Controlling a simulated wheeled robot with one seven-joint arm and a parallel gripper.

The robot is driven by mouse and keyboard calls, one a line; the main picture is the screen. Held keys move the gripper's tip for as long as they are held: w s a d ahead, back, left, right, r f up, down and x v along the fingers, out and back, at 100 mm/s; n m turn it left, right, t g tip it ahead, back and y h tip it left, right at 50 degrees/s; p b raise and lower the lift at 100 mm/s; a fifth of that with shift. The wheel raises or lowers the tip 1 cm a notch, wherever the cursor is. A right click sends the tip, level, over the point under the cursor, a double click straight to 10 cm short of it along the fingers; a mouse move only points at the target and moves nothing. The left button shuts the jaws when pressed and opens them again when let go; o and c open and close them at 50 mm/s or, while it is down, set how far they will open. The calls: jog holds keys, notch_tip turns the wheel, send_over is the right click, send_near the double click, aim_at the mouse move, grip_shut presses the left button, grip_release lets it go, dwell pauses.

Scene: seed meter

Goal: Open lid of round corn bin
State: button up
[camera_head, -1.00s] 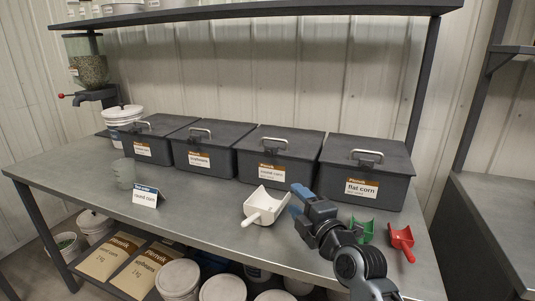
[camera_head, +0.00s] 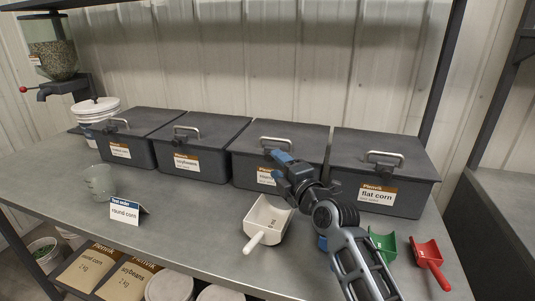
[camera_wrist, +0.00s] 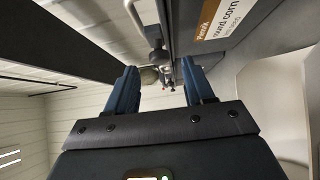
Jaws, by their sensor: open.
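The round corn bin (camera_head: 300,137) is the dark grey box third from the left in the head view. Its lid is closed, with a silver bail handle (camera_head: 275,142) at the front edge. My gripper (camera_head: 279,158) is in front of this bin, partly covering its label. In the wrist view the bin's "round corn" label (camera_wrist: 222,18) is at upper right, and a silver handle (camera_wrist: 133,16) shows at the top. The two blue fingers (camera_wrist: 161,85) are apart, with nothing held between them. I cannot tell how far they are from the handle.
The flat corn bin (camera_head: 410,200) stands to the right, the soybeans bin (camera_head: 205,168) to the left. A white scoop (camera_head: 268,222), green scoop (camera_head: 382,244) and red scoop (camera_head: 430,262) lie on the metal table. A "round corn" sign (camera_head: 124,211) and clear cup (camera_head: 99,182) are at left.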

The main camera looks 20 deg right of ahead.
aim_at(271, 158)
jog(key=shift+w+a+p, duration=0.2)
jog(key=shift+w+p, duration=0.05)
jog(key=shift+w, duration=1.15)
jog(key=shift+w+a+p, duration=0.2)
jog(key=shift+w+p, duration=0.05)
jog(key=shift+w, duration=1.15)
jog(key=shift+c, duration=0.5)
grip_shut()
